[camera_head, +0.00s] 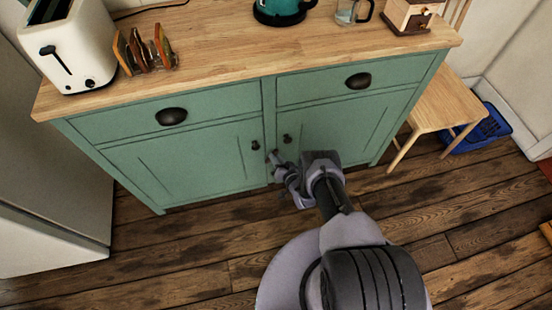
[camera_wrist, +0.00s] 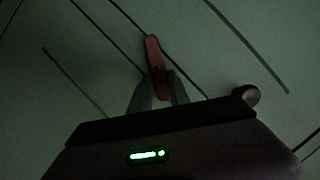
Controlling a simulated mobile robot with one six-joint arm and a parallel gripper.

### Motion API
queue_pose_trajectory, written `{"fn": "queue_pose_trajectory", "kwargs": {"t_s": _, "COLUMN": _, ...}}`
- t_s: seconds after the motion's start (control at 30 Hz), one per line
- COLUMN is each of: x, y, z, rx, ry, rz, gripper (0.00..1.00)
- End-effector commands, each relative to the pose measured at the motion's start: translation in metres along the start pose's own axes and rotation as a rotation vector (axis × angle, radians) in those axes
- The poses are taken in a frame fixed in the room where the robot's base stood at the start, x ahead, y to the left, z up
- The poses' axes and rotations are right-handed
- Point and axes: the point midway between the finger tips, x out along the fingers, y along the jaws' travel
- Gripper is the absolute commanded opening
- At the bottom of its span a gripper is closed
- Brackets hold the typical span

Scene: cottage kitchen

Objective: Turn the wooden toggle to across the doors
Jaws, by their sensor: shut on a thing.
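The wooden toggle (camera_wrist: 154,52) is a small reddish-brown bar with rounded ends, seen in the wrist view against the green doors. It lies over the gap between the doors, slanted to that gap, neither in line with it nor square across it. My gripper (camera_wrist: 160,88) is shut on the toggle's lower part, one finger on each side. In the head view my gripper (camera_head: 276,157) is at the middle of the green cupboard, low between the left door (camera_head: 190,160) and the right door (camera_head: 340,125). The toggle cannot be made out there.
Dark round knobs sit close by on the left door (camera_head: 255,145) and right door (camera_head: 287,138); one knob (camera_wrist: 252,95) also shows in the wrist view. A wooden chair (camera_head: 450,100) stands right of the cupboard. The wooden floor in front is clear.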

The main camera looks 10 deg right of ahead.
Motion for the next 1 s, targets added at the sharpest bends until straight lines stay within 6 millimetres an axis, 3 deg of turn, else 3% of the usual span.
{"fn": "queue_pose_trajectory", "kwargs": {"t_s": 0.07, "x": -0.001, "y": 0.0, "z": 0.001, "rx": 0.0, "ry": -0.002, "rz": 0.001, "gripper": 0.0}}
{"fn": "queue_pose_trajectory", "kwargs": {"t_s": 0.1, "x": 0.0, "y": 0.0, "z": 0.001, "rx": 0.0, "ry": -0.002, "rz": 0.001, "gripper": 0.3}}
{"fn": "queue_pose_trajectory", "kwargs": {"t_s": 0.2, "x": 0.0, "y": 0.0, "z": 0.001, "rx": 0.0, "ry": -0.001, "rz": 0.0, "gripper": 0.44}}
{"fn": "queue_pose_trajectory", "kwargs": {"t_s": 0.57, "x": -0.007, "y": 0.0, "z": -0.001, "rx": 0.0, "ry": -0.001, "rz": 0.002, "gripper": 0.44}}
{"fn": "queue_pose_trajectory", "kwargs": {"t_s": 0.67, "x": -0.026, "y": -0.002, "z": -0.003, "rx": 0.001, "ry": -0.003, "rz": 0.003, "gripper": 0.44}}
{"fn": "queue_pose_trajectory", "kwargs": {"t_s": 1.0, "x": -0.131, "y": 0.0, "z": -0.002, "rx": 0.003, "ry": -0.001, "rz": 0.006, "gripper": 0.44}}
